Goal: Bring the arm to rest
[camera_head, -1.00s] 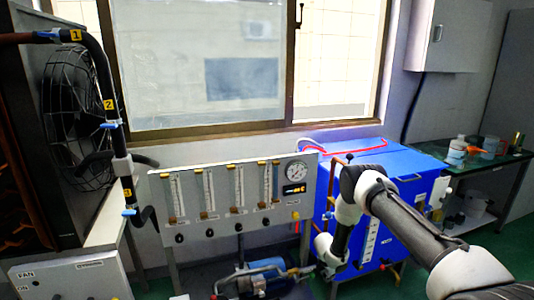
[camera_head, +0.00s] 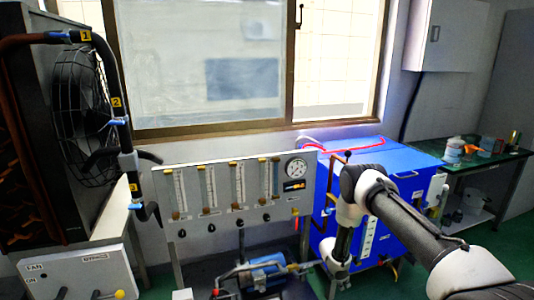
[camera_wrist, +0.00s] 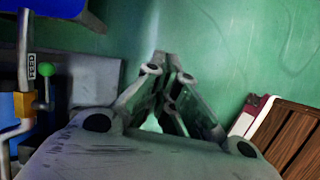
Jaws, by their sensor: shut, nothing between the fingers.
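My gripper (camera_wrist: 162,62) shows in the wrist view, its two fingers drawn together to a point over green floor. Nothing is between the fingertips. In the head view my arm (camera_head: 405,220) comes in from the lower right, bends at an elbow and drops in front of the blue cabinet (camera_head: 395,168). Its white wrist part (camera_head: 336,262) hangs low, beside the flow-meter panel (camera_head: 225,185). The fingers are too dark and small to make out there.
A blue pump (camera_head: 265,272) with pipes stands under the panel. A pipe with a green knob (camera_wrist: 42,74) is at left in the wrist view; a wood-brown slatted object (camera_wrist: 295,135) is at right. A fan (camera_head: 82,120) and a green bench (camera_head: 490,160) flank the room.

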